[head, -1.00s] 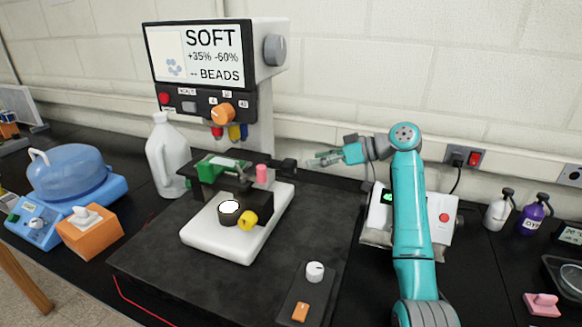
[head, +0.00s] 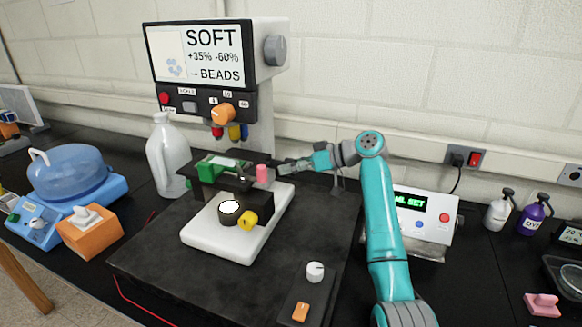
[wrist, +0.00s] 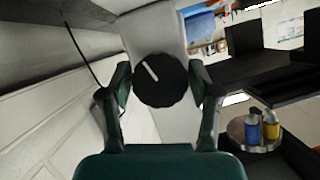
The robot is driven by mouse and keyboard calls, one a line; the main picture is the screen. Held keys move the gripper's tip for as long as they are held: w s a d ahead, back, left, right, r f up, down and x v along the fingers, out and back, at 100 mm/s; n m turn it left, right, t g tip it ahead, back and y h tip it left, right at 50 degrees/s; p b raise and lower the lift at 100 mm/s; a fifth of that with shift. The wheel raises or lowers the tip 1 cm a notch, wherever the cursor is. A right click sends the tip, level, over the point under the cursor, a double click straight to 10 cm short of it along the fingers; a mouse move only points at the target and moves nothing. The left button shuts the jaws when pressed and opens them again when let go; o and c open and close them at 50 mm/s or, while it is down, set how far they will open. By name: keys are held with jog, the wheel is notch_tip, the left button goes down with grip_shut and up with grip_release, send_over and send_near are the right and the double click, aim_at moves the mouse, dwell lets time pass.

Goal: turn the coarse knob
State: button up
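The coarse knob (wrist: 160,85) is a round black knob with a white pointer line tilted up to the left, on the side of a pale column. My gripper (wrist: 160,76) is open, with one finger on each side of the knob and a gap showing on both sides. I cannot tell how deep the fingertips reach along it. In the head view my gripper (head: 284,167) is at the right side of the microscope, just right of the pink cylinder (head: 262,173), and it hides the knob.
The microscope's white base (head: 210,246) carries a round lit lens (head: 229,208) and a yellow knob (head: 247,220). An orange knob (head: 223,112) is on the panel under the screen. A box with a green display (head: 411,203) stands behind my arm.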

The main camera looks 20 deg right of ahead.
jog(key=c, duration=0.6)
jog(key=shift+m+g+y, duration=0.6)
jog(key=shift+m+y, duration=0.1)
jog(key=shift+m, duration=0.6)
jog(key=o, duration=1.1)
jog(key=shift+d, duration=0.1)
jog(key=v, duration=1.1)
jog(key=shift+s+d+r, duration=0.1)
jog(key=shift+d, duration=0.25)
